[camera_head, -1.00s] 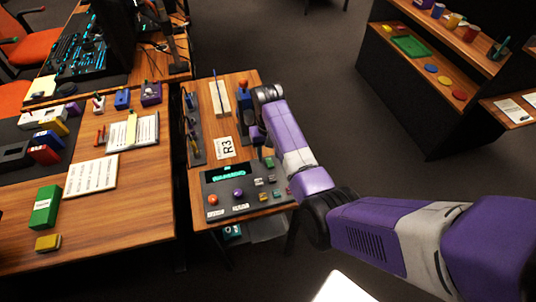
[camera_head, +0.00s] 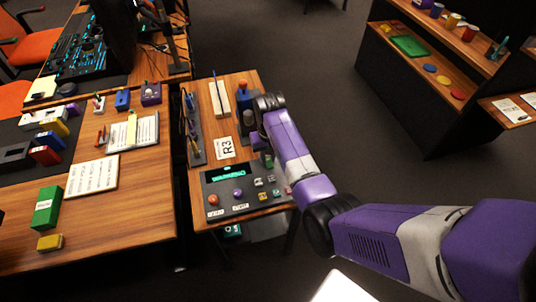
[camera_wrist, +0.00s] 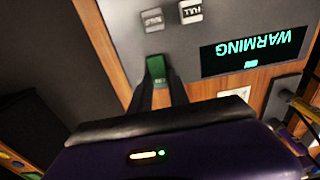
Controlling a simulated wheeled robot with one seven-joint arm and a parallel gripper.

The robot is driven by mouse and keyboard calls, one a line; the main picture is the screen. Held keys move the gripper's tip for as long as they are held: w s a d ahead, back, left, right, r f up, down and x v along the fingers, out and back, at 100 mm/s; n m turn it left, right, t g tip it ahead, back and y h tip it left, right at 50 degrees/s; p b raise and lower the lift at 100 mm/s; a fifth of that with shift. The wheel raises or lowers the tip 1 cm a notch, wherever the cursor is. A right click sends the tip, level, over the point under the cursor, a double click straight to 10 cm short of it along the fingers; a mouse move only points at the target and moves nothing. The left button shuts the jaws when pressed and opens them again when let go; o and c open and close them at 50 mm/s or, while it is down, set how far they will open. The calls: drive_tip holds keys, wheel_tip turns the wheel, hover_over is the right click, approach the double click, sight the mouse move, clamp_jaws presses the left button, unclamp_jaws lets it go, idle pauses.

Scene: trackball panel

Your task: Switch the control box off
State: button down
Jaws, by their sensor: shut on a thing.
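The control box (camera_head: 222,181) is a dark panel at the front of the small wooden table. Its display (camera_head: 226,174) glows green, and in the wrist view the display (camera_wrist: 254,50) reads "WARMING", upside down. A green switch-like part (camera_wrist: 156,68) stands at the box's edge in the wrist view. My gripper (camera_wrist: 158,93) has its dark fingers shut on this green part, one on each side. In the head view my wrist and arm hide most of the gripper. Which way the green part is set cannot be told.
An "R3" card (camera_head: 225,148) lies behind the box. A larger desk stands at left, with a gap between.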

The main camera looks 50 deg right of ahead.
sight(270, 166)
drive_tip(key=shift+s+a+r+t+h+p, duration=0.1)
drive_tip(key=shift+s+a+t+h+p, duration=0.15)
drive_tip(key=shift+t+h+p, duration=0.45)
drive_tip(key=shift+t, duration=0.5)
drive_tip(key=c, duration=1.2)
unclamp_jaws()
drive_tip(key=shift+c, duration=0.2)
drive_tip(key=shift+v, duration=3.9)
